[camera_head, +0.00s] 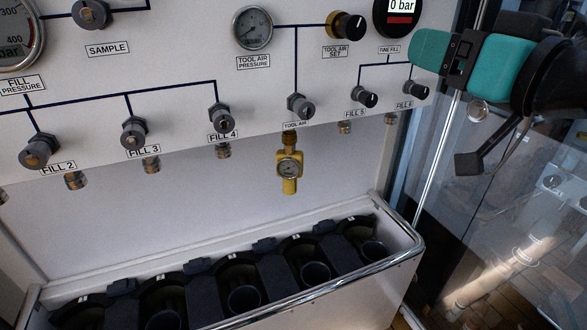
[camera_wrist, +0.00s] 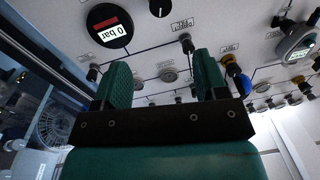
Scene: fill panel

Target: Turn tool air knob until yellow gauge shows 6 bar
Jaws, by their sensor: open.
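The tool air knob (camera_head: 300,107) is a dark grey knob on the white panel, above its "TOOL AIR" label. The small yellow gauge (camera_head: 289,168) hangs from a brass fitting below it; its reading is too small to tell. A separate black-and-gold "TOOL AIR SET" knob (camera_head: 347,27) sits higher up. My gripper (camera_head: 431,50), with teal fingers, is at the upper right, apart from these knobs. In the wrist view my gripper (camera_wrist: 162,72) is open, its two fingers spread with nothing held between them and the panel behind.
The tool air pressure dial (camera_head: 252,28) is upper middle. A display reading 0 bar (camera_head: 398,12) is at the top right. Fill 5 (camera_head: 367,98) and fill 6 (camera_head: 416,90) knobs stick out near my gripper. A bin of black holders (camera_head: 400,235) stands below; glass (camera_head: 520,190) is at right.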

